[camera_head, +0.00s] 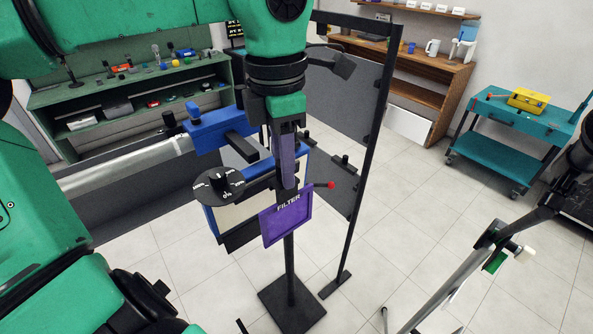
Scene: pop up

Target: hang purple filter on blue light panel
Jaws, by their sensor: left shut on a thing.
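The purple filter (287,219) is a flat frame marked FILTER, with a purple strip rising from it. My left gripper (287,172) points down from above and is shut on the filter's upper strip, holding it upright. The blue light panel (304,183) stands just behind it, a blue-edged box with a pale face on a black stand. The filter overlaps the panel's lower right part in the picture. I cannot tell whether they touch. My gripper and the filter hide part of the panel. My right gripper is not in view.
A black dial (219,186) juts out at the panel's left, and a red-tipped lever (330,185) at its right. A tall black frame (372,130) stands close on the right. A teal cart (505,145) is at far right. Tiled floor between is mostly clear.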

